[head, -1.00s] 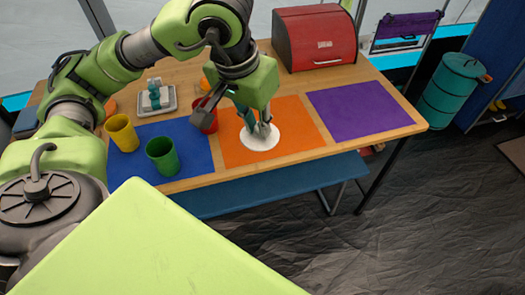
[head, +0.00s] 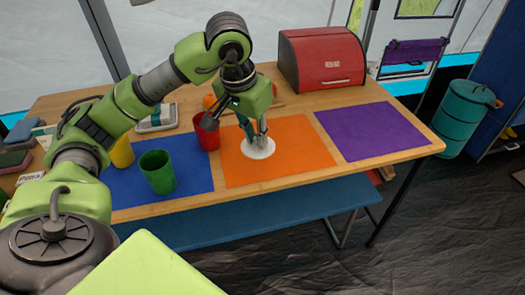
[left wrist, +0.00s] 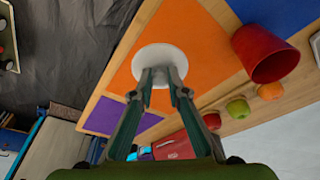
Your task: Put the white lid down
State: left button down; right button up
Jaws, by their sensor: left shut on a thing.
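The white lid (head: 258,148) is a flat round disc at the left part of the orange mat (head: 295,150). It also shows in the left wrist view (left wrist: 158,54), right at my fingertips. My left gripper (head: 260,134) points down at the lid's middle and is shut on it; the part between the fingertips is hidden. In the left wrist view the fingers of my left gripper (left wrist: 160,84) come together at the lid. The lid looks on or very close to the mat; I cannot tell whether it touches. My right gripper is not in view.
A red cup (head: 207,133) stands just left of the lid. A green cup (head: 158,172) and a yellow cup (head: 121,153) stand farther left by the blue mat (head: 195,180). A red bread box (head: 322,60) is at the back. The purple mat (head: 372,130) is bare.

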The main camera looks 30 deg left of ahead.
pick_arm(q)
jog(key=w+f, duration=0.2)
jog(key=f, duration=0.1)
jog(key=w+f, duration=0.1)
jog(key=shift+w+a+f, duration=0.2)
jog(key=shift+a+f, duration=0.1)
jog(key=shift+a, duration=0.05)
jog(key=x, duration=0.1)
jog(key=b+x, duration=0.1)
jog(key=x, duration=0.1)
jog(key=shift+s+f, duration=0.2)
jog(key=shift+f, duration=0.15)
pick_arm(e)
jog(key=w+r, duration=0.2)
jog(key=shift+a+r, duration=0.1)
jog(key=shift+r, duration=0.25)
pick_arm(q)
jog(key=shift+f, duration=0.1)
jog(key=c, duration=2)
grip_release()
jog(key=shift+o, duration=0.2)
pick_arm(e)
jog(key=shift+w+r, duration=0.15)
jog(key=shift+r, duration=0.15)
